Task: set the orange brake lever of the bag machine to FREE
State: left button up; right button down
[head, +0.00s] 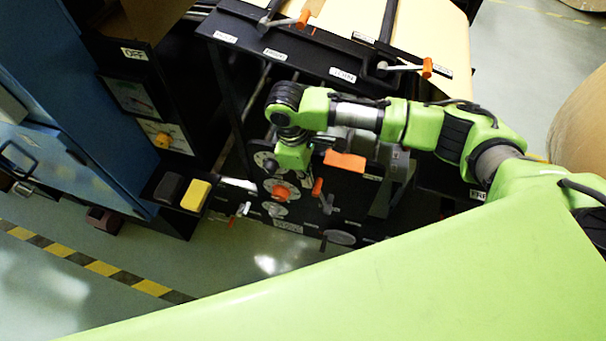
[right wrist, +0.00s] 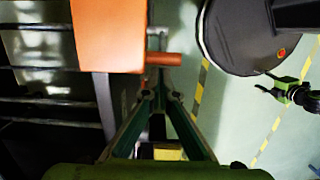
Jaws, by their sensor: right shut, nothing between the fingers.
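A broad orange paddle (head: 345,160) stands out from the bag machine's dark front panel (head: 345,190). It looks like the brake lever, but I cannot read its label or setting. An orange block (right wrist: 108,35), apparently the same paddle, fills the upper left of the right wrist view. A short orange rod (right wrist: 160,60) lies just beyond the fingertips there. My right gripper (right wrist: 158,80) is shut and empty, pointing at the rod; contact is unclear.
The panel also carries an orange knob (head: 281,192) and a small orange-handled lever (head: 317,187). Orange-tipped cranks (head: 427,68) sit on the upper frame. A blue cabinet (head: 70,110) and a yellow pedal-like block (head: 195,195) stand left. Open floor lies in front.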

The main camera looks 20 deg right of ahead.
jog(key=d+p, duration=0.1)
jog(key=s+r+y+p, duration=0.1)
jog(key=p, duration=0.1)
jog(key=shift+s+d+t, duration=0.1)
jog(key=shift+d+t, duration=0.25)
jog(key=shift+t, duration=0.05)
jog(key=shift+f, duration=0.15)
